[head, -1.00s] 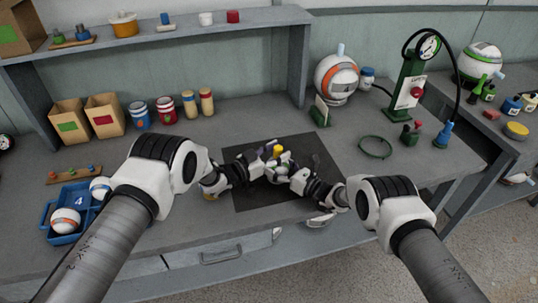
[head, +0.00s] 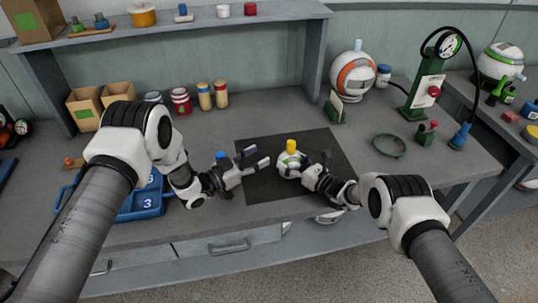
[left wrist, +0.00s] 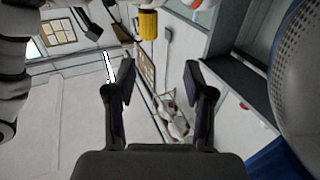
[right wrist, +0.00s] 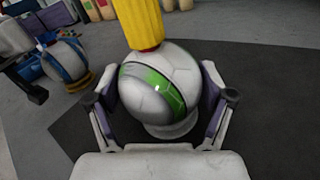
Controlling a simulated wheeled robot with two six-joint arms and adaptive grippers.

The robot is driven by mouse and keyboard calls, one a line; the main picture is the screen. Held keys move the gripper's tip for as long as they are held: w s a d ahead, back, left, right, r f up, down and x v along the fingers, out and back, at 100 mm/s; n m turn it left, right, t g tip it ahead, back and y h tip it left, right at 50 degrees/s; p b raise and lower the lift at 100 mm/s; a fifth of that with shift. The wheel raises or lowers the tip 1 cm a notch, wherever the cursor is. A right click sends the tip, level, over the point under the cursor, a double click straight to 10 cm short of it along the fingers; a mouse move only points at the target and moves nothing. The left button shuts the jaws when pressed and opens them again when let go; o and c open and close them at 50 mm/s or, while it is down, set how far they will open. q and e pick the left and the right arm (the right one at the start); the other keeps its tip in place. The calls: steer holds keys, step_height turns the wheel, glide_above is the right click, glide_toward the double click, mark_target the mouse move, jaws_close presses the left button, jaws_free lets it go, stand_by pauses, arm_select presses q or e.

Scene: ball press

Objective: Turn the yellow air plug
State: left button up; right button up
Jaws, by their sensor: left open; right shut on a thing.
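The yellow air plug (head: 291,146) stands upright on top of a white ball with a green band (head: 289,160) over the dark mat. In the right wrist view the yellow plug (right wrist: 138,22) meets the top of the ball (right wrist: 160,90), and my right gripper (right wrist: 156,84) is shut on the ball from both sides. My right gripper (head: 287,170) shows in the head view too. My left gripper (head: 261,157) is open and empty, left of the ball and apart from the plug. In the left wrist view the yellow plug (left wrist: 148,24) is beyond the open left gripper (left wrist: 160,75).
A blue tray (head: 150,211) stands left, partly behind my left arm. A blue-banded ball (right wrist: 64,62) stands left in the right wrist view. A green ring (head: 388,146) and a gauge stand (head: 421,85) are at right. The dark mat's (head: 320,140) back right is clear.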

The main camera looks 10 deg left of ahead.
arm_select(q)
steer(key=a+n+t+y, duration=0.1)
steer(key=n+t+y, duration=0.3)
steer(key=n+y, duration=0.1)
steer(key=y, duration=0.2)
glide_toward(289, 148)
steer(key=x, duration=1.1)
steer(key=shift+w+d, duration=0.1)
steer(key=shift+w, duration=0.1)
steer(key=shift+r, duration=0.1)
jaws_close()
